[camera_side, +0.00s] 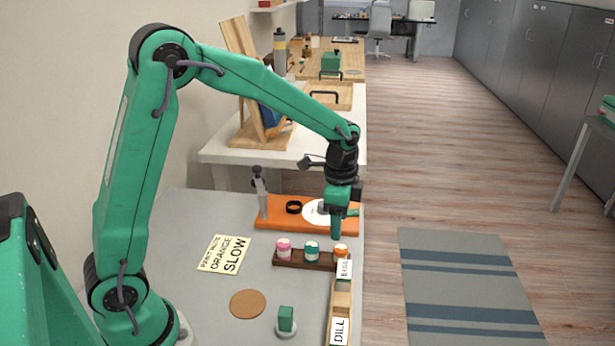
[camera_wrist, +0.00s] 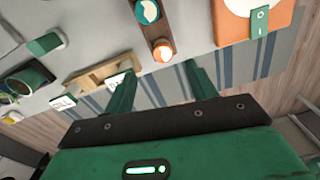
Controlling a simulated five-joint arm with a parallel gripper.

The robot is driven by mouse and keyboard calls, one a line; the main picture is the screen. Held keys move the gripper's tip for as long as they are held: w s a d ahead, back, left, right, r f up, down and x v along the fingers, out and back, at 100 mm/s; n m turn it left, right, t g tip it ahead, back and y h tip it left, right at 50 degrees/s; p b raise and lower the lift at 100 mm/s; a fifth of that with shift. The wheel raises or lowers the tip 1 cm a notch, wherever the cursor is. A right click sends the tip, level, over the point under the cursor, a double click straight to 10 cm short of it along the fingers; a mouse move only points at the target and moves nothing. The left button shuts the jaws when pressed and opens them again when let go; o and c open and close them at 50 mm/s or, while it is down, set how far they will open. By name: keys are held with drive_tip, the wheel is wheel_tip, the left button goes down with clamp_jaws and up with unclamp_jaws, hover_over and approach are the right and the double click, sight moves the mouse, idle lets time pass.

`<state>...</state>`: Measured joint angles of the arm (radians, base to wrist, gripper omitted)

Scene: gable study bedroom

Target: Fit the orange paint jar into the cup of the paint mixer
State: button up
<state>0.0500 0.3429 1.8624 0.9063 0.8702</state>
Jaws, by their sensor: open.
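The orange paint jar (camera_side: 340,249) stands at the right end of a dark brown rack (camera_side: 297,262), beside a teal jar (camera_side: 312,248) and a pink jar (camera_side: 284,246). In the wrist view the orange jar (camera_wrist: 163,50) shows its lid just beyond my fingertips. My gripper (camera_side: 337,236) is open and empty, pointing down just above the orange jar. The paint mixer (camera_side: 272,222) is an orange base behind the rack, with a black ring, a white disc and a grey post. My gripper partly hides its right end; which part is the cup is unclear.
A yellow card (camera_side: 224,254) reads ORANGE and SLOW. Wooden trays labelled BASIL and DILL (camera_side: 339,300) line the table's right edge. A brown disc (camera_side: 248,304) and a green block (camera_side: 286,318) lie in front. The grey tabletop between is clear.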

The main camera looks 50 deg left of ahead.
sight(341, 248)
drive_tip(key=shift+w+d+f+m, duration=0.15)
drive_tip(key=shift+w+f, duration=0.15)
drive_tip(key=shift+f, duration=0.2)
drive_tip(key=shift+w+a+f+m, duration=0.15)
drive_tip(key=shift+w+f, duration=0.1)
drive_tip(key=shift+f, duration=0.25)
drive_tip(key=shift+d+f, duration=0.1)
drive_tip(key=shift+f, duration=1.2)
drive_tip(key=shift+f, duration=2.6)
drive_tip(key=c, duration=1.1)
drive_tip(key=shift+r, duration=0.1)
